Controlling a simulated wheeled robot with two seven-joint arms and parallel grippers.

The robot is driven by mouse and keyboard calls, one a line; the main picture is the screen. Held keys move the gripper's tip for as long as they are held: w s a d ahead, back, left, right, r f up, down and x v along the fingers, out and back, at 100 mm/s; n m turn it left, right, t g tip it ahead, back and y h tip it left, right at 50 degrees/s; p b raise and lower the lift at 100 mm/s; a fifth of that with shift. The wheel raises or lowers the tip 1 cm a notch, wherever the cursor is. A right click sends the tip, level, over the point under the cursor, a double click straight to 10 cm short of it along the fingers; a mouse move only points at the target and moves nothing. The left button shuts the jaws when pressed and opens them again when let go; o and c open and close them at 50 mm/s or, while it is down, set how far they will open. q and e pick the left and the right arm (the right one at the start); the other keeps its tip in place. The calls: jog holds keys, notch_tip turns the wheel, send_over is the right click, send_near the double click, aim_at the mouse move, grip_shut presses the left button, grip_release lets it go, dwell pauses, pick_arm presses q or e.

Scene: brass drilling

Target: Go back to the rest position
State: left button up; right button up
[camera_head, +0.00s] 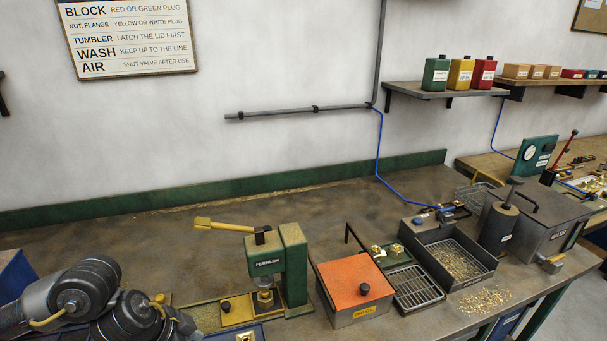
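My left arm (85,290) is folded in at the lower left corner, with its dark round joints showing. Its last visible part ends at the bottom edge beside the green press, and no gripper fingers can be made out there. My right arm and its gripper are not in view. The green press (292,260) stands on the bench with its yellow lever (222,226) pointing left. A brass part (264,297) sits under the press head. I see nothing held.
An orange-lidded box (352,277), a wire rack (416,288), a black tray with brass chips (450,262) and a dark cylinder (497,232) stand right of the press. Loose chips (484,301) lie near the front edge. The bench behind the press is clear.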

pick_arm(q)
jog(key=d+r+t+h, duration=0.1)
jog(key=d+t+h, duration=0.35)
jog(key=d, duration=0.95)
jog(key=s+a+f+n+g+y, duration=0.2)
jog(key=s+a+f+n+y, duration=0.25)
jog(key=s+a+f, duration=0.45)
jog(key=s+a+f+n+g+y, duration=0.3)
jog(key=s+a+f+n+y, duration=0.15)
jog(key=s+a, duration=0.5)
notch_tip(320, 180, down, 27)
jog(key=s+d+b, duration=0.1)
jog(key=d+b, duration=0.1)
jog(key=b, duration=0.1)
jog(key=s+a+f+g+b, duration=0.2)
jog(key=s+a+f, duration=0.1)
jog(key=s+f, duration=1.4)
notch_tip(320, 180, down, 3)
jog(key=shift+r+m, duration=0.1)
jog(key=shift+m, duration=0.2)
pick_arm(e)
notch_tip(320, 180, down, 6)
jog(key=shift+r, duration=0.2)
